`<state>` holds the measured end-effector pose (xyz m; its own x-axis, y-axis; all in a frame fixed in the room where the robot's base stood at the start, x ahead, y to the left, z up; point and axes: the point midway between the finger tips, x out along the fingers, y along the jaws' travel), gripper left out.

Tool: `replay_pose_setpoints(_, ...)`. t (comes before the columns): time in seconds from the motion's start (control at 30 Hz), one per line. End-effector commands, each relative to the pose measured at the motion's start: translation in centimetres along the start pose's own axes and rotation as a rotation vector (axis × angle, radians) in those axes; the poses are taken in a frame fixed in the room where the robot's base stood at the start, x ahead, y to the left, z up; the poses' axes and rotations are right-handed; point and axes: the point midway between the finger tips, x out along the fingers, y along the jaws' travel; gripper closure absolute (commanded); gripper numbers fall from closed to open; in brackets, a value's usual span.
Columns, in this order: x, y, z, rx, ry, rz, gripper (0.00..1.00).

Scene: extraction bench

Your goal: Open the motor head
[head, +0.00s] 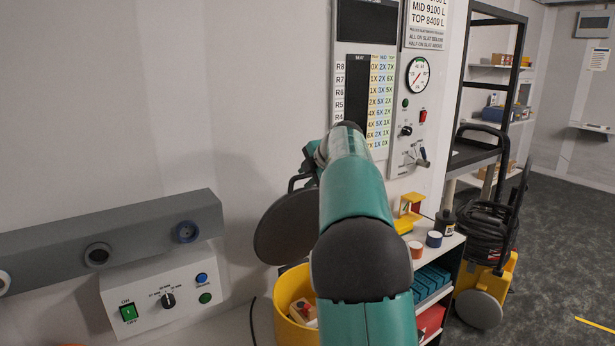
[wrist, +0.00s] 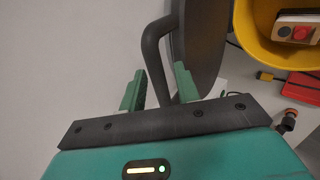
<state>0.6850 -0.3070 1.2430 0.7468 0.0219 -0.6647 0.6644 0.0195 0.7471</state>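A dark round disc (head: 283,226), which I take for the motor head, stands steeply tilted above a yellow drum (head: 287,296), near the wall. In the wrist view the disc (wrist: 203,45) shows edge-on, with a bent dark handle (wrist: 153,48) on its left side. My gripper (wrist: 160,70) has its two green fingers apart, one on each side of the handle's lower leg. A gap seems to show between the handle and each finger.
A grey rail (head: 130,240) and a white switch box (head: 165,295) are on the wall at left. A shelf with blue boxes (head: 431,280) and a yellow cart (head: 490,290) stand at right. A gauge panel (head: 413,110) is behind.

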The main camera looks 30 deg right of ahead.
Motion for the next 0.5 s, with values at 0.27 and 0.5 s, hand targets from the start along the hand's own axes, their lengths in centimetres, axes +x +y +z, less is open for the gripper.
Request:
replay_pose_setpoints(0.27,-3.9,0.2,0.0,-0.001,-0.002,0.003,0.68)
replay_pose_setpoints(0.5,-9.3,0.1,-0.1,-0.001,-0.001,0.004,0.68)
